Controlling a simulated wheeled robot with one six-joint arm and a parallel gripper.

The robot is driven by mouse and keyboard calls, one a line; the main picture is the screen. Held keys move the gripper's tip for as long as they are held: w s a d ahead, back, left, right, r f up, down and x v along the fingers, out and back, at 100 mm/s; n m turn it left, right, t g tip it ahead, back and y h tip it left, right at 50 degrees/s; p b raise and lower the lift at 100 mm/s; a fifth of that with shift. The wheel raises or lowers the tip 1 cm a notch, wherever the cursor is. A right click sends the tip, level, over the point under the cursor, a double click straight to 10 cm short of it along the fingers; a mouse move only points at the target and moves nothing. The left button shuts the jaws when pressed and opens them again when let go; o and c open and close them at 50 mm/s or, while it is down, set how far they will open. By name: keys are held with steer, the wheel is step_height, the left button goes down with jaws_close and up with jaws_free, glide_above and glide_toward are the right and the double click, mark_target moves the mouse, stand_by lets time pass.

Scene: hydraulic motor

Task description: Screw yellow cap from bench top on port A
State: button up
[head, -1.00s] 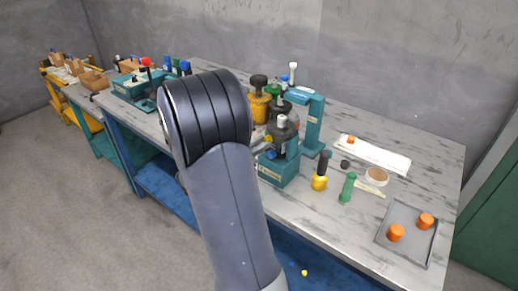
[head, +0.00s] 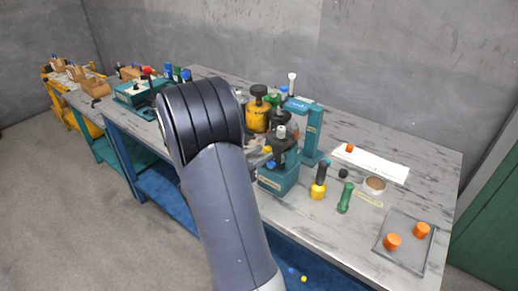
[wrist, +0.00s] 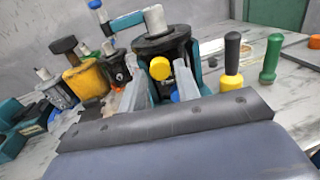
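The hydraulic motor (head: 284,150), dark with a grey shaft on top, stands upright on a teal block (head: 278,178); it also shows in the wrist view (wrist: 160,45). A yellow cap (wrist: 160,69) is at the motor's near side, its round end facing me, and it shows small in the head view (head: 268,150). A blue part (wrist: 175,96) is just below it. My gripper (wrist: 170,85) has its grey fingers apart, one on each side of the yellow cap; I see no clear contact. In the head view my arm hides most of the gripper.
A yellow-handled tool (head: 318,182) and a green-handled tool (head: 345,197) stand right of the motor. A teal press stand (head: 313,135) is behind it. A grey tray (head: 408,258) holds orange caps. A small yellow piece (head: 304,279) lies low beside the bench.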

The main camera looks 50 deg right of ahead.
steer(key=n+p, duration=0.4)
steer(key=p, duration=0.1)
steer(key=n+p, duration=0.3)
steer(key=shift+r, duration=0.35)
steer(key=shift+f+n+p, duration=0.3)
steer(key=shift+n+p, duration=0.2)
steer(key=shift+n, duration=0.2)
jaws_close()
